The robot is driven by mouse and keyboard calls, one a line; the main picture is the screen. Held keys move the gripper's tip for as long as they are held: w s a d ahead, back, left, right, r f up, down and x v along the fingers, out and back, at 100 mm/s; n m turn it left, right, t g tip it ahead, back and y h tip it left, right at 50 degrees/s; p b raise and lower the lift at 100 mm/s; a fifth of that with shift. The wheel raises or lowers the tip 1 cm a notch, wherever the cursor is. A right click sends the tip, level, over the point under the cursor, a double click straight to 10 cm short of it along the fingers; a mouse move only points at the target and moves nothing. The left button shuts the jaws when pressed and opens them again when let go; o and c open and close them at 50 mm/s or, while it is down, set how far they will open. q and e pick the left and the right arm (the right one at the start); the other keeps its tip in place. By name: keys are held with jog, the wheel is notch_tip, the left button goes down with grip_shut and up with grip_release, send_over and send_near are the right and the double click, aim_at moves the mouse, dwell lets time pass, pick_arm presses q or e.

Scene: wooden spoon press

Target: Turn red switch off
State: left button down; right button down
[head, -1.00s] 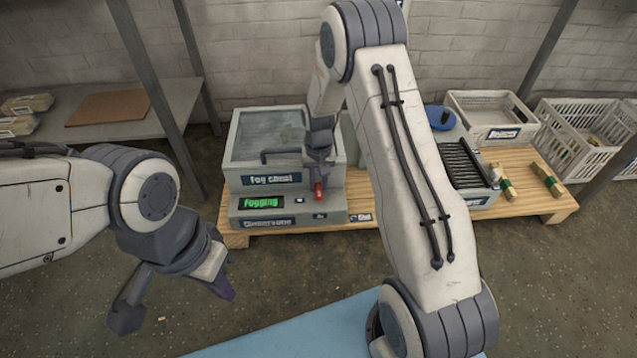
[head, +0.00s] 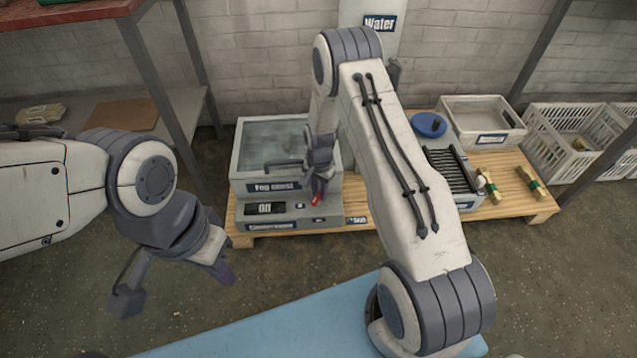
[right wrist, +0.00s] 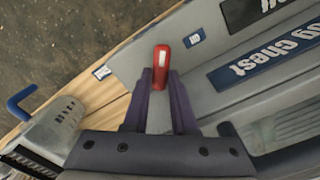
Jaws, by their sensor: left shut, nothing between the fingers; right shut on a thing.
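The fog chest (head: 268,150) stands on a wooden pallet, with a control panel along its front. Its red switch (head: 316,201) sits at the panel's right part and also shows upright between the fingertips in the right wrist view (right wrist: 162,57). My right gripper (head: 318,188) reaches down from above and is shut on the red switch; its fingers hide part of it. The panel display (head: 265,208) is dark with a short pale word, too small to read surely. My left gripper (head: 224,272) is shut and empty, low at the left, away from the chest.
The chest's dark handle (head: 283,164) is close left of my right gripper. A grey crate (head: 480,118), a blue round knob (head: 429,124) and brass-coloured pieces (head: 530,180) are to the right. A blue surface (head: 270,325) lies in front. A shelf (head: 150,110) stands at the left.

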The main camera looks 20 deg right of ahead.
jog(key=m+p, duration=0.1)
jog(key=m, duration=0.1)
jog(key=m+p, duration=0.1)
jog(key=p, duration=0.1)
jog(key=m+p, duration=0.1)
jog(key=m, duration=0.1)
jog(key=shift+s+r+m, duration=0.2)
jog(key=shift+s+m, duration=0.05)
jog(key=shift+m, duration=0.05)
jog(key=m+p, duration=0.1)
jog(key=m, duration=0.1)
jog(key=m+p, duration=0.1)
jog(key=m, duration=0.1)
jog(key=shift+s+f+m+p, duration=0.15)
jog(key=shift+s+m+p, duration=0.05)
jog(key=shift+m+p, duration=0.2)
jog(key=c, duration=0.7)
grip_release()
notch_tip(320, 180, up, 10)
jog(key=p, duration=0.4)
jog(key=shift+r, duration=0.2)
